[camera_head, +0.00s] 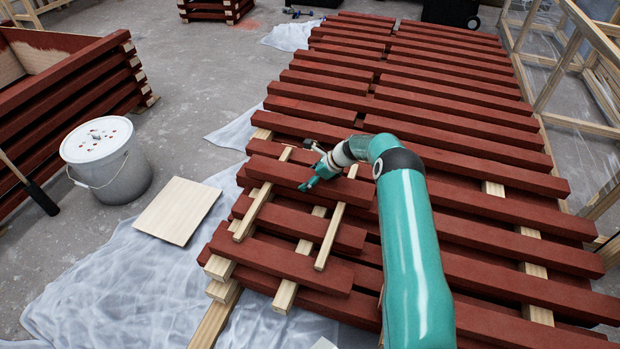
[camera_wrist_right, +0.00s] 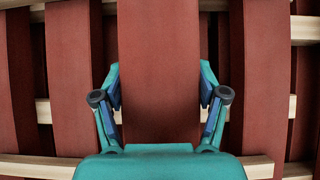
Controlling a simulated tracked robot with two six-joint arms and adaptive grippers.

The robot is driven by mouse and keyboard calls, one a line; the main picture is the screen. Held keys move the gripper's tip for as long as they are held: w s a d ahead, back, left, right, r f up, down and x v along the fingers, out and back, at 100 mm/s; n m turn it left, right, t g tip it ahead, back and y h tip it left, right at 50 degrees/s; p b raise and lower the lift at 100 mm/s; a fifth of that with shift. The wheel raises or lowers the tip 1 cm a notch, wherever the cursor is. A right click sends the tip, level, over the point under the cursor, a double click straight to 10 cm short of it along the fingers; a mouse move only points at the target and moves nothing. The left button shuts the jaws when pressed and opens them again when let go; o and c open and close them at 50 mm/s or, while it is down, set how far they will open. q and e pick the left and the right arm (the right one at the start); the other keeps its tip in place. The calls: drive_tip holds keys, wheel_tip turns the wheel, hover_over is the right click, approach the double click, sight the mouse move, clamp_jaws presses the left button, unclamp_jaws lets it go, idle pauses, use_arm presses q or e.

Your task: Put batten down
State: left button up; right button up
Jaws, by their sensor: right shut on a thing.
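My right gripper (camera_head: 312,177) is shut on a dark red batten (camera_head: 272,172) near the left end of the large batten stack. In the right wrist view, the gripper's two fingers (camera_wrist_right: 160,88) sit on either side of this batten (camera_wrist_right: 160,40). The batten lies crosswise over two thin pale spacer sticks, a left one (camera_head: 255,208) and a right one (camera_head: 332,232). I cannot tell whether it touches them. Another red batten (camera_head: 285,262) lies in front, under the sticks. My left gripper is not in view.
Rows of red battens (camera_head: 440,95) fill the stack to the back and right. A white bucket (camera_head: 105,160) and a pale board (camera_head: 178,210) are at left, beside crumpled plastic sheeting (camera_head: 120,285). A red-sided crate (camera_head: 70,85) stands far left; a timber frame (camera_head: 575,70) stands at right.

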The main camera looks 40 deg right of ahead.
drive_tip(key=o, duration=1.8)
